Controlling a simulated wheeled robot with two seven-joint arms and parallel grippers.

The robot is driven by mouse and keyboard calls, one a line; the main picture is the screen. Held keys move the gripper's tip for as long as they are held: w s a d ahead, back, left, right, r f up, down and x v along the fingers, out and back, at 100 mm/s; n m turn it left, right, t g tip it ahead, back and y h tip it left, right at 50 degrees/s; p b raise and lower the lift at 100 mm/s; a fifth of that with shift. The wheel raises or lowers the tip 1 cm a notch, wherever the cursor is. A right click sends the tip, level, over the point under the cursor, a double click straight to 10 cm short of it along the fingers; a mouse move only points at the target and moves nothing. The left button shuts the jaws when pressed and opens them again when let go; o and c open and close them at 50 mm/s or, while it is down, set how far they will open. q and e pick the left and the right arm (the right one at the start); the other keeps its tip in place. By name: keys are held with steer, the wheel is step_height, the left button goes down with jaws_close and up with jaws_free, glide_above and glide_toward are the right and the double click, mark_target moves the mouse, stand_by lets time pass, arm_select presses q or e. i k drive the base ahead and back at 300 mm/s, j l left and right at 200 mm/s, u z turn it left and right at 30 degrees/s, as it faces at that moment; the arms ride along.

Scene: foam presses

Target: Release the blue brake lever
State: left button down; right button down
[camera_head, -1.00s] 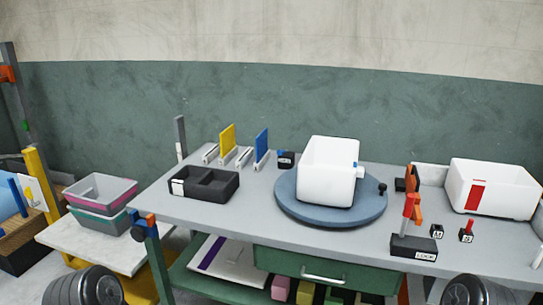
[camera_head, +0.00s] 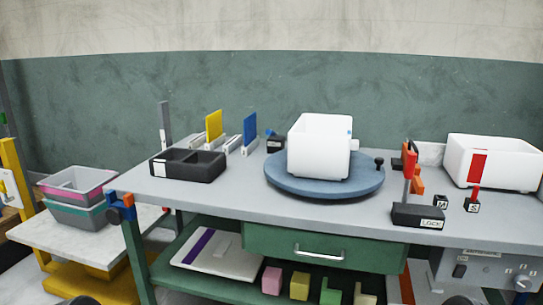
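Two small blue parts could be the blue brake lever, and I cannot tell which is. One is a blue piece (camera_head: 268,132) on a small black block (camera_head: 276,144) at the back of the table, left of the white bin (camera_head: 318,147). The other is a blue piece (camera_head: 112,197) beside an orange one (camera_head: 128,200) at the table's front left corner. The white bin sits on a round blue-grey turntable (camera_head: 285,184) with a black knob (camera_head: 379,162).
A black base marked LOCK (camera_head: 418,216) carries an upright red-topped lever (camera_head: 409,165) near the front edge. A black two-part tray (camera_head: 188,166), yellow and blue panels in a rack, and a white box with a red mark (camera_head: 495,161) stand on the table (camera_head: 215,200).

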mark_target(269, 132)
steer(key=i+j, duration=0.15)
steer(key=j, duration=0.25)
steer(key=i+j, duration=0.15)
steer(key=j, duration=0.2)
steer(key=i+j, duration=0.15)
steer(key=j, duration=0.25)
steer(key=i+j, duration=0.1)
steer(key=j, duration=0.3)
steer(key=z, duration=1.75)
